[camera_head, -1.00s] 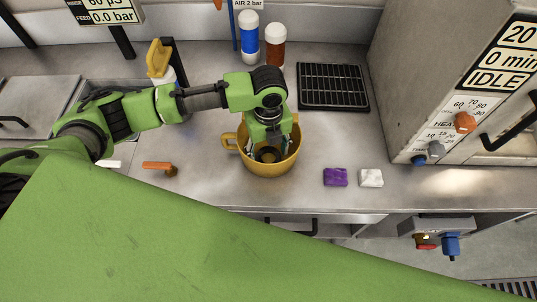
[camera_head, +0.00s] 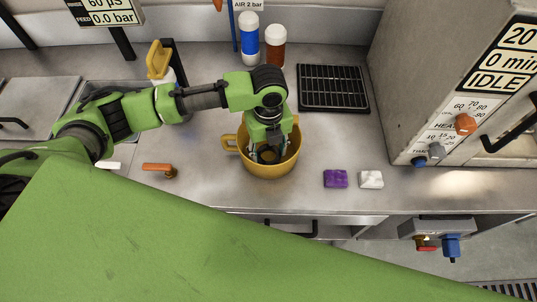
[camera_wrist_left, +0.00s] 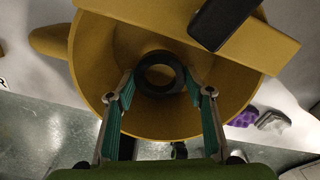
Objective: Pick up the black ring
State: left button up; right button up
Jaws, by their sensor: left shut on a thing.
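The black ring (camera_wrist_left: 180,80) lies low inside the yellow two-handled pot (camera_wrist_left: 112,55), between the fingertips of my left gripper (camera_wrist_left: 160,82). The fingers, with teal pads, are shut on it from both sides. In the head view my left gripper (camera_head: 267,153) reaches down into the pot (camera_head: 271,171), which stands on the steel bench. The ring is mostly hidden there by the gripper and the pot. My right gripper is not in view.
A purple block (camera_head: 335,179) and a white block (camera_head: 371,179) lie right of the pot. A black grid tray (camera_head: 333,87), a blue-and-white bottle (camera_head: 249,40) and a brown bottle (camera_head: 275,47) stand behind. An orange-handled valve (camera_head: 159,168) is at left. A grey machine (camera_head: 420,70) bounds the right.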

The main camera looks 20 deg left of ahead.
pick_arm(q)
notch_tip(320, 180, up, 12)
jog(key=p, duration=0.3)
jog(key=shift+r, duration=0.2)
dwell(0.5)
